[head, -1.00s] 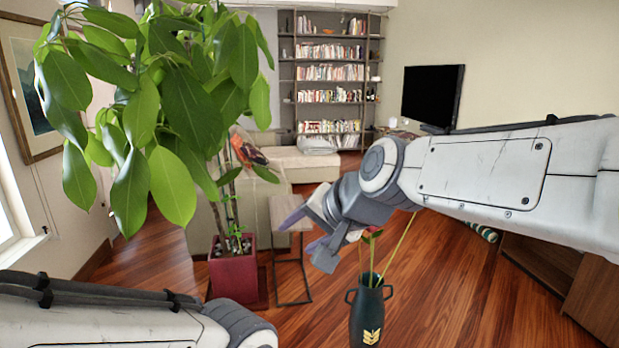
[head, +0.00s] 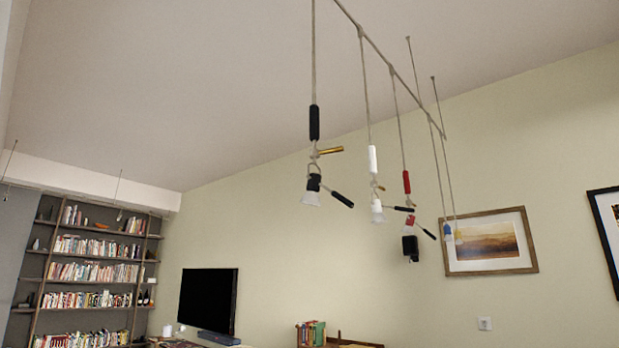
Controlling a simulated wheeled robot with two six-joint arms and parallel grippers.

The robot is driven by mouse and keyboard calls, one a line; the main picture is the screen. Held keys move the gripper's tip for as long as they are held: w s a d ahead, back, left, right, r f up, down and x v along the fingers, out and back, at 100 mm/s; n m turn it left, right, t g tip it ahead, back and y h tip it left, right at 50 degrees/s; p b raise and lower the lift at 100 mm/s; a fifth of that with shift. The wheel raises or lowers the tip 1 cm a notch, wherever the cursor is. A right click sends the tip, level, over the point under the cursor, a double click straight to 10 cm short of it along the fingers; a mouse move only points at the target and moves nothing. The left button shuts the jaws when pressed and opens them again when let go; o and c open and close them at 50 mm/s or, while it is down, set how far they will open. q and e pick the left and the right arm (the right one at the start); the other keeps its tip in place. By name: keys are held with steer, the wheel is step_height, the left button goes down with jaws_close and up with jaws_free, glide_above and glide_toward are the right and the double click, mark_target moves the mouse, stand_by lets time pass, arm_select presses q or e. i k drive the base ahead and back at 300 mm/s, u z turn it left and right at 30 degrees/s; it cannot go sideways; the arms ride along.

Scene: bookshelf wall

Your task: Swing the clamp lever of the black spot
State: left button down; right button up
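The black spot (head: 314,183) hangs at the upper middle of the head view, nearest of a row of hanging spots. It has a black sleeve (head: 314,122) on its stem and a pale lamp mouth facing down. A brass-coloured lever (head: 330,150) sticks out to the right above its head. A black handle (head: 342,199) slants down to the right from the head. I cannot tell which of these two is the clamp lever. Neither of my grippers is in view.
A white spot (head: 376,208) and a red spot (head: 409,219) hang behind it from the same rail (head: 375,50). A black box (head: 410,248) shows below the red one. A television (head: 208,301), bookshelf (head: 95,270) and framed picture (head: 490,243) are farther back.

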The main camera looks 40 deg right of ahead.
mark_target(313, 152)
steer(key=z, duration=0.55)
steer(key=k, duration=1.25)
steer(key=z, duration=0.35)
steer(key=i, duration=0.55)
steer(key=z, duration=0.45)
steer(key=i, duration=1.1)
steer(key=u, duration=0.7)
